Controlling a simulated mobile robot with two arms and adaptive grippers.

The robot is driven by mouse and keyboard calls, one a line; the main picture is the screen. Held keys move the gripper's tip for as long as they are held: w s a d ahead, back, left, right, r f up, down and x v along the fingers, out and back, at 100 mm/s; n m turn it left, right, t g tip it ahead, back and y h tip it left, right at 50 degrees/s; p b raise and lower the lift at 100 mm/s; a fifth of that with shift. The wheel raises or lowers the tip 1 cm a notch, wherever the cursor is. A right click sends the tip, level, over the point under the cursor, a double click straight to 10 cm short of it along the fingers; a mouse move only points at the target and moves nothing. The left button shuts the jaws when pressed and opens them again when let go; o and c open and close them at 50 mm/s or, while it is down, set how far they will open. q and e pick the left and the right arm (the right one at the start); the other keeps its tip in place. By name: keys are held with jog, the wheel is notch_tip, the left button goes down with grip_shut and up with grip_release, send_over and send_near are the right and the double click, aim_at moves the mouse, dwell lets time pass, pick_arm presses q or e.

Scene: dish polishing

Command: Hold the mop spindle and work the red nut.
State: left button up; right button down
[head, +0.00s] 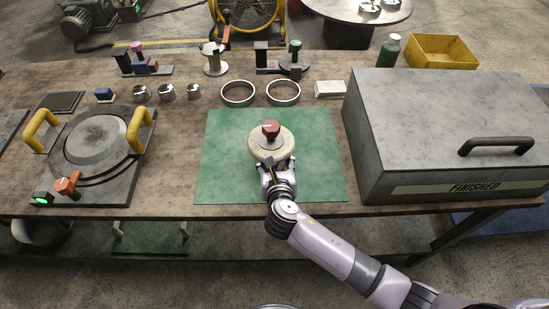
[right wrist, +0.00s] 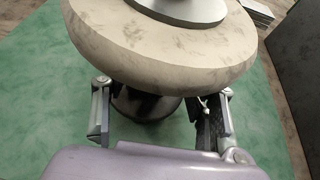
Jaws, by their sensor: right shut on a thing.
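The mop, a thick cream disc (head: 257,147), sits on the green mat (head: 222,170) with a grey metal washer on top. The red nut (head: 271,129) is on top at the centre. In the right wrist view the disc (right wrist: 150,50) hangs over a dark spindle base (right wrist: 143,104); the nut is out of frame there. My right gripper (head: 277,168) reaches in from the front, low under the disc's near edge. It is shut on the spindle base, one finger on each side (right wrist: 163,108); the exact contact is partly hidden by the disc. My left gripper is not in view.
A large grey box marked FINISHED (head: 440,120) stands right of the mat. A round plate fixture with yellow handles (head: 95,140) is at left. Two metal rings (head: 238,104), small cups and stands line the back. The mat around the mop is clear.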

dwell(0.4)
jog(key=shift+f, duration=0.35)
jog(key=shift+f+b, duration=0.3)
